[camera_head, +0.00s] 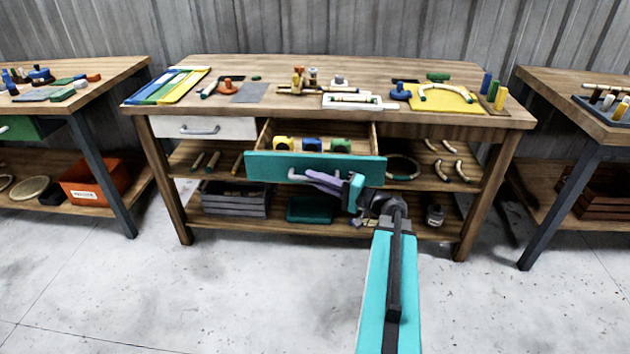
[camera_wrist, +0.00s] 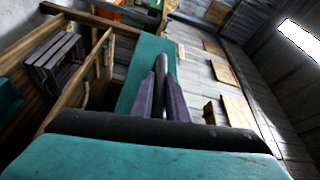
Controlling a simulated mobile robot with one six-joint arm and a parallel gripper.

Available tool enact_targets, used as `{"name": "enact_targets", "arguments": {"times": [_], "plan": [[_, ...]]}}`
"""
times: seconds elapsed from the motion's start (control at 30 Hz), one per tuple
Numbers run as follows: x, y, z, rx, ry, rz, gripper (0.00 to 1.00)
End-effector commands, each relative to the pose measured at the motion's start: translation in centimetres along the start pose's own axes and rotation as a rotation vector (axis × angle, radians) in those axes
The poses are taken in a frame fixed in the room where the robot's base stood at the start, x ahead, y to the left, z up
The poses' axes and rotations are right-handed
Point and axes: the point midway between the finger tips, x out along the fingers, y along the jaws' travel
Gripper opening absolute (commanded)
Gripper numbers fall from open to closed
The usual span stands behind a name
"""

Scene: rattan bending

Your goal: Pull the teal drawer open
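The teal drawer (camera_head: 262,166) stands pulled out from the middle workbench. Its open top shows small yellow, blue and green items inside. In the wrist view its teal front (camera_wrist: 140,70) lies just beyond my fingers. My gripper (camera_head: 312,177) is at the drawer's front, at the grey handle (camera_head: 295,175), which is partly covered by the fingers. In the wrist view the purple fingers of my gripper (camera_wrist: 163,88) lie on both sides of the dark handle bar (camera_wrist: 161,68) and look closed on it.
A white drawer (camera_head: 205,128) to the left is shut. The workbench top (camera_head: 290,66) holds tools and bent rattan pieces. A grey crate (camera_head: 232,200) and a teal box (camera_head: 310,210) sit on the lower shelf. The concrete floor (camera_head: 230,290) in front is clear.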

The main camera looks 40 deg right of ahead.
Motion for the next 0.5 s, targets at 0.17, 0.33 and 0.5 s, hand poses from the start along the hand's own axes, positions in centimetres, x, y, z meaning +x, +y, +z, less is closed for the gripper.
{"name": "enact_targets", "arguments": {"times": [0.17, 0.33, 0.5], "plan": [[0.42, -0.14, 0.52, 0.0, -0.015, -0.004, 0.33], [0.38, -0.11, 0.49, 0.001, -0.014, -0.004, 0.33], [0.22, -0.09, 0.46, 0.001, -0.013, -0.003, 0.33]]}}
